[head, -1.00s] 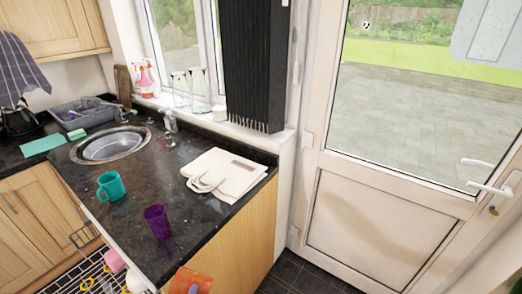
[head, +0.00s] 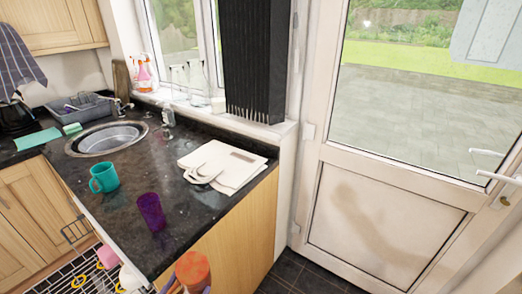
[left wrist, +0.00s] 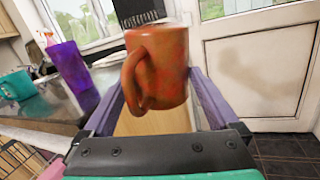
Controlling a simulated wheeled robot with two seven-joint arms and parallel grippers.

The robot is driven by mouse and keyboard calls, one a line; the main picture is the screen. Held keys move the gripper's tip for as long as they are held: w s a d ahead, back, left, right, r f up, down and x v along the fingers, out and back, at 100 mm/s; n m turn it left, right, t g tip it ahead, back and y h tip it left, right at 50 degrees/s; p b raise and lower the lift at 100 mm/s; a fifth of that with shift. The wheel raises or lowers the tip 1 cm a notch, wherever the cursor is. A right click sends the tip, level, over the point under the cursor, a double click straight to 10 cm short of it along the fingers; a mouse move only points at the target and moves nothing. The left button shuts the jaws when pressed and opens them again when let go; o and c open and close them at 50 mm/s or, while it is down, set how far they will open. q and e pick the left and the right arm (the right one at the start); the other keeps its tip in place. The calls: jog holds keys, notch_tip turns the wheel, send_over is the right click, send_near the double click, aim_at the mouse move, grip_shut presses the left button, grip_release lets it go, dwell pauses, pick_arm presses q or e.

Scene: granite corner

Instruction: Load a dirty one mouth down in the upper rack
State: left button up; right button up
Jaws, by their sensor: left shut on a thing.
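An orange mug (head: 192,268) with reddish smears is at the bottom of the head view, beside the counter's front. My left gripper (left wrist: 150,95) is shut on it. In the left wrist view the mug (left wrist: 158,72) sits between the two purple fingers, its handle to the left. A teal mug (head: 104,178) and a purple cup (head: 151,212) stand on the dark counter. The wire rack (head: 62,284) shows in part at the lower left, below the counter edge. My right gripper is not in view.
The rack holds a pink item (head: 108,257), a white one (head: 131,277) and yellow rings. A folded cloth bag (head: 222,166) lies on the counter (head: 150,155). The sink (head: 108,138) and a grey dish tub (head: 82,108) are behind. A white door (head: 375,215) stands at right.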

pick_arm(q)
jog(key=n+y+p, duration=0.1)
jog(key=n, duration=0.3)
jog(key=n+y+p, duration=0.2)
jog(key=n, duration=0.2)
jog(key=d+r+n+y+p, duration=0.1)
jog(key=n, duration=0.3)
jog(key=shift+t+y, duration=0.3)
jog(key=shift+t, duration=0.1)
jog(key=n+p, duration=0.2)
jog(key=n, duration=0.2)
jog(key=shift+a+g, duration=0.1)
jog(key=shift+g, duration=0.2)
jog(key=shift+w+f+n+y, duration=0.1)
jog(key=shift+n+y, duration=0.3)
jog(key=shift+n, duration=0.8)
jog(key=n, duration=0.5)
jog(key=shift+f+p, duration=0.1)
jog(key=shift+p, duration=0.25)
jog(key=n, duration=0.5)
jog(key=shift+f+y, duration=0.25)
jog(key=shift+y, duration=0.05)
jog(key=n+b, duration=0.1)
jog(key=n, duration=0.3)
jog(key=shift+r, duration=0.1)
